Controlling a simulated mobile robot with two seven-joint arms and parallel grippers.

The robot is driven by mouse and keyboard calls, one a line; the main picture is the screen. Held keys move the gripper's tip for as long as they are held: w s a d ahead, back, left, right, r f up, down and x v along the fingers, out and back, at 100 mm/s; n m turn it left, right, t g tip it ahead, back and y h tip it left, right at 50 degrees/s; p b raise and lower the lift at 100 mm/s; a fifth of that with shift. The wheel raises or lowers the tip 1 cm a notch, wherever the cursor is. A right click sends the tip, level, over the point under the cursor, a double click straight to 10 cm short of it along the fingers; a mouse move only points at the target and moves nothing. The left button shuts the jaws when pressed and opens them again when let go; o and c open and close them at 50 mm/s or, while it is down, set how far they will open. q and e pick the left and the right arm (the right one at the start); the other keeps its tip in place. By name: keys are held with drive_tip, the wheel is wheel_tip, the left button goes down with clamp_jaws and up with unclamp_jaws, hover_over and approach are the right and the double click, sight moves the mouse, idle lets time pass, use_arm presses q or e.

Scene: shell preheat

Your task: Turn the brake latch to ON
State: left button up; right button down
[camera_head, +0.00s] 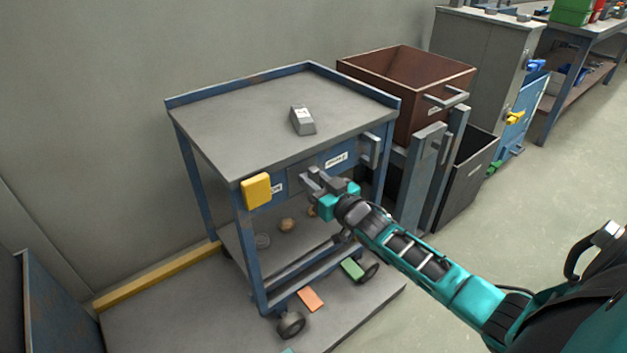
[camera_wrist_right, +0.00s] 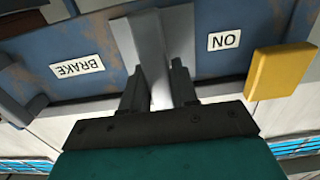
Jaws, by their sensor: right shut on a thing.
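The brake latch is a grey bar (camera_wrist_right: 150,45) on the blue front rail of a cart (camera_head: 280,130). In the wrist view it stands between the BRAKE label (camera_wrist_right: 77,67) and the ON label (camera_wrist_right: 224,41), apart from both, roughly upright in the picture. My right gripper (camera_head: 322,186) is at the cart's front, its two fingers (camera_wrist_right: 158,88) shut on the latch, one on each side. In the head view the gripper hides part of the latch. A yellow block (camera_head: 256,190) is fixed at the cart's corner beside the ON label; it also shows in the wrist view (camera_wrist_right: 280,70). My left gripper is not in view.
A small grey block (camera_head: 302,121) sits on the cart top. A brown bin (camera_head: 375,75) and grey uprights (camera_head: 420,170) stand right of the cart. An orange piece (camera_head: 310,299) and a green piece (camera_head: 352,269) lie low at the cart. Floor at right is clear.

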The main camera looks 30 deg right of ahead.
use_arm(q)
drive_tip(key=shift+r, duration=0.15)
use_arm(e)
drive_tip(key=shift+n, duration=0.3)
drive_tip(key=n, duration=0.1)
drive_tip(key=n+p, duration=0.1)
drive_tip(key=shift+a+n, duration=0.25)
drive_tip(key=shift+n, duration=0.05)
drive_tip(key=n+p, duration=0.1)
drive_tip(key=n, duration=0.1)
drive_tip(key=shift+a+f+n, duration=0.1)
drive_tip(key=shift+a+n, duration=0.05)
drive_tip(key=shift+n, duration=0.25)
use_arm(q)
drive_tip(key=shift+b, duration=1.1)
use_arm(e)
drive_tip(key=n, duration=0.4)
drive_tip(key=f+n, duration=0.1)
drive_tip(key=n, duration=0.7)
drive_tip(key=shift+a+f, duration=0.2)
drive_tip(key=shift+a, duration=0.15)
